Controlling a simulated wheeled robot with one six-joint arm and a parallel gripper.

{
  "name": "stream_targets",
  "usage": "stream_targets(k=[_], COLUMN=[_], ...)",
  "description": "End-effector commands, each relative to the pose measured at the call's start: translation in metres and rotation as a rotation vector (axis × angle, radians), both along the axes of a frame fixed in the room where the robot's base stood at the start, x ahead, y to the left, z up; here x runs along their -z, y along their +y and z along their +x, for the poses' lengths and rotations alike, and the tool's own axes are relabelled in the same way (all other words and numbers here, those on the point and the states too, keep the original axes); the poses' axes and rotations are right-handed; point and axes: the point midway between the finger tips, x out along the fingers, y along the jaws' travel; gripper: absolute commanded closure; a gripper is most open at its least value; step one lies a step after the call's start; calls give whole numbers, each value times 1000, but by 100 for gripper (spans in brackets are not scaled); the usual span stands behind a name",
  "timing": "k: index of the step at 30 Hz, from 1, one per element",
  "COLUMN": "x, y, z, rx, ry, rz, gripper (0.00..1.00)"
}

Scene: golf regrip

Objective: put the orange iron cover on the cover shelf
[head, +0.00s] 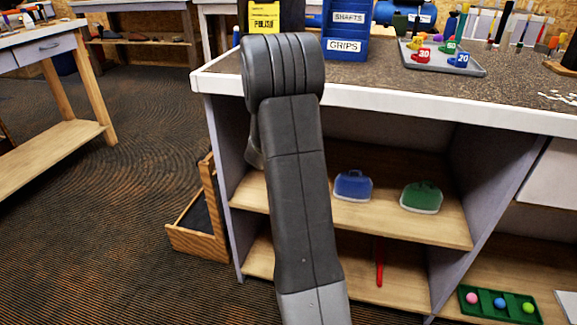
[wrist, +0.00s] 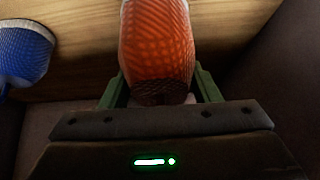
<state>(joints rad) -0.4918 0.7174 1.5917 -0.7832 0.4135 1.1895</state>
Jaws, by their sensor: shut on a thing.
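The orange iron cover (wrist: 157,45) is in the wrist view, between the two green fingers of my gripper (wrist: 160,85). My gripper is shut on it. A wooden shelf board (wrist: 90,75) lies behind and around the cover in that view; I cannot tell whether the cover touches it. A blue cover (wrist: 24,50) is to the left. In the head view the wooden shelf (head: 375,222) under the bench holds the blue cover (head: 353,186) and a green cover (head: 421,196). My arm hides the shelf's left part, the orange cover and my gripper there.
The bench top (head: 385,90) overhangs the shelf. A side panel (head: 232,170) bounds it on the left and a divider (head: 490,215) on the right. A lower shelf holds a red stick (head: 379,262). A green tray (head: 499,304) with coloured balls is at lower right.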

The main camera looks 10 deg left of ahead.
Motion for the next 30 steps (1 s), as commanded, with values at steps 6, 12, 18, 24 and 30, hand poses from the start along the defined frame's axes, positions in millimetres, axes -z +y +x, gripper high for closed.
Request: stream_targets(k=[6, 12, 18, 24, 30], x=[5, 35, 35, 39, 39], y=[0, -1, 0, 0, 0], z=[13, 12, 12, 12, 12], rx=[-2, 0, -1, -1, -1], ry=[1, 2, 0, 0, 1], rz=[-1, -1, 1, 1, -1], gripper=[71, 71, 71, 71, 22])
